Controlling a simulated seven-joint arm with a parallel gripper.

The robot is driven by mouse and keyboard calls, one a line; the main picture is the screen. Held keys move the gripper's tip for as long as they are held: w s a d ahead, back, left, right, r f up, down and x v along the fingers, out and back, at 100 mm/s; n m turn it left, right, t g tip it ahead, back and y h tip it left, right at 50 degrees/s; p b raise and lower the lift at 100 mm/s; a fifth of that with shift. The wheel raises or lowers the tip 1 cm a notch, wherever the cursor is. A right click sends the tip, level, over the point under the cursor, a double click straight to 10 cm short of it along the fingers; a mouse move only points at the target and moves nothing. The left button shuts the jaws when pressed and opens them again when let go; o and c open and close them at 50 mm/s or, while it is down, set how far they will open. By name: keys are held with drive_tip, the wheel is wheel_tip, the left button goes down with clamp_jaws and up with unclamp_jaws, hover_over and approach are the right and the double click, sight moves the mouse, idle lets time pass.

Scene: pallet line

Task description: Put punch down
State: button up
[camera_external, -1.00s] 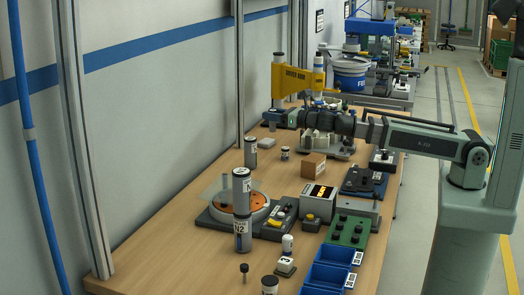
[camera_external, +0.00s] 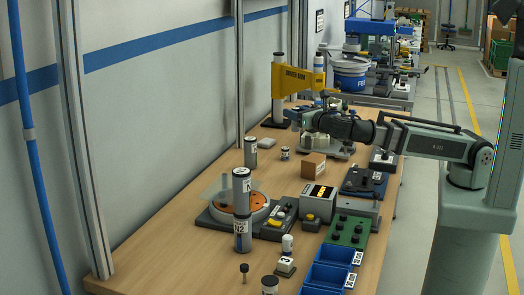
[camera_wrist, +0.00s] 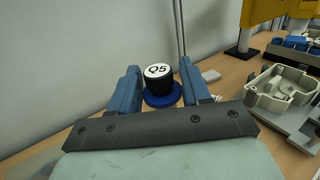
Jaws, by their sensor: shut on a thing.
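My gripper (camera_wrist: 160,88) shows in the wrist view with two blue fingers closed on a short black cylinder with a white top marked Q5 (camera_wrist: 157,76) and a blue collar; this appears to be the punch. The blue collar sits between the fingertips, and its lower end is hidden. In the external view my gripper (camera_external: 295,115) is over the far part of the bench, beside the yellow driver arm. The punch cannot be made out there.
A pale housing (camera_wrist: 283,92) sits in a fixture right of my gripper. The yellow driver arm (camera_external: 298,80) stands close by on its post.

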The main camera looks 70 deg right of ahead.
drive_tip(key=shift+d+f, duration=0.1)
drive_tip(key=shift+f, duration=9.55)
drive_tip(key=shift+f, duration=0.15)
drive_tip(key=o, duration=1.2)
drive_tip(key=shift+v, duration=3.7)
